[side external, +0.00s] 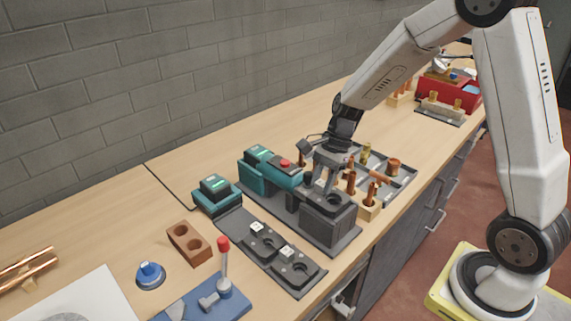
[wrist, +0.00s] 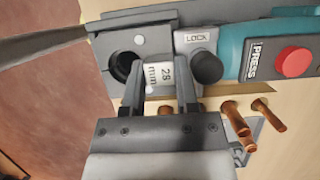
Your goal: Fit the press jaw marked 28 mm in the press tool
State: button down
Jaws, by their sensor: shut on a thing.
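The press jaw marked 28 mm (wrist: 155,48) is a dark grey block with a round hole and a white label, which shows between my fingers in the wrist view. My gripper (wrist: 160,78) is shut on this jaw; it also shows in the side view (side external: 322,178). The teal press tool (wrist: 240,45) has a red PRESS button and a grey LOCK head with a black knob. It lies on a dark base in the side view (side external: 256,172). The jaw sits right beside the LOCK head, in line with it. I cannot tell whether it is seated.
Two other jaws with white labels lie on a dark rack (side external: 240,232) at front. A wooden block with copper pins (side external: 369,211) stands just right of the tool's base. A teal battery-like unit (side external: 217,195), brick-coloured block (side external: 188,243) and blue lever fixture (side external: 205,300) stand left.

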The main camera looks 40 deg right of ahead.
jog(key=shift+f, duration=0.4)
dwell(0.4)
jog(key=shift+c, duration=1.4)
grip_release()
jog(key=shift+w, duration=0.1)
jog(key=shift+w+d+r, duration=0.1)
jog(key=shift+d+r, duration=0.05)
jog(key=shift+r, duration=0.25)
jog(key=shift+s+v, duration=0.1)
jog(key=shift+v, duration=1.65)
jog(key=shift+s+v, duration=0.15)
jog(key=shift+v, duration=1.55)
jog(key=shift+s, duration=0.1)
